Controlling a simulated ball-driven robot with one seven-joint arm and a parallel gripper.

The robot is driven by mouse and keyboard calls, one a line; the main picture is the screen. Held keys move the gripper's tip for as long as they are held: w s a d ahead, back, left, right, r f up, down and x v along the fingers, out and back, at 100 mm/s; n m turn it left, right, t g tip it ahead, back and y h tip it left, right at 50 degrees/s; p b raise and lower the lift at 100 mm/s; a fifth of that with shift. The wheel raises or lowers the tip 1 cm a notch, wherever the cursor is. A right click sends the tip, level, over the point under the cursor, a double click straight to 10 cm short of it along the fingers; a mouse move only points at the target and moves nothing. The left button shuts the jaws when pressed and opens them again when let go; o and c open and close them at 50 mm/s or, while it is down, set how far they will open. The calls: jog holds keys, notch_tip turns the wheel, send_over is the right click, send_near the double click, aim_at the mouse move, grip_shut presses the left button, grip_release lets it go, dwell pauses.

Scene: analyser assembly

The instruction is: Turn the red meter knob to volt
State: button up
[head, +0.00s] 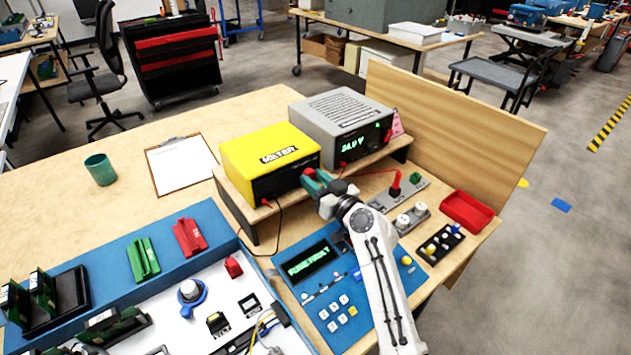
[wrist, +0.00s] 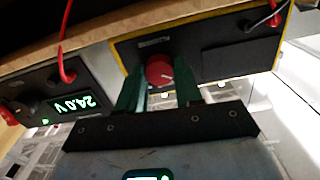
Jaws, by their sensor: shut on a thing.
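The yellow meter (head: 268,160) stands on a raised wooden shelf, its black front facing my arm. Its red knob (wrist: 160,70) shows in the wrist view, round with a pale pointer line. My gripper (head: 316,181) is at the meter's front right in the head view. In the wrist view my gripper's green fingers (wrist: 160,88) are shut on the red knob, one on each side. In the head view my gripper mostly hides the knob. The marks around the knob are too small to read, so its setting cannot be told.
A grey power supply (head: 342,125) reading 24.0 V stands right of the meter; it also shows in the wrist view (wrist: 60,95). A red cable (wrist: 66,50) hangs near my gripper. A blue panel (head: 322,290) with a display lies below my arm. A red tray (head: 467,211) is at right.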

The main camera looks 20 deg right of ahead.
jog(key=m, duration=0.5)
jog(key=shift+m+b, duration=0.3)
jog(key=shift+m, duration=0.1)
jog(key=m, duration=0.5)
jog(key=shift+p, duration=0.3)
jog(key=o, duration=1)
jog(key=shift+o, duration=0.2)
jog(key=shift+s, duration=0.1)
jog(key=v, duration=1)
jog(key=shift+s+d, duration=0.15)
jog(key=shift+s, duration=0.15)
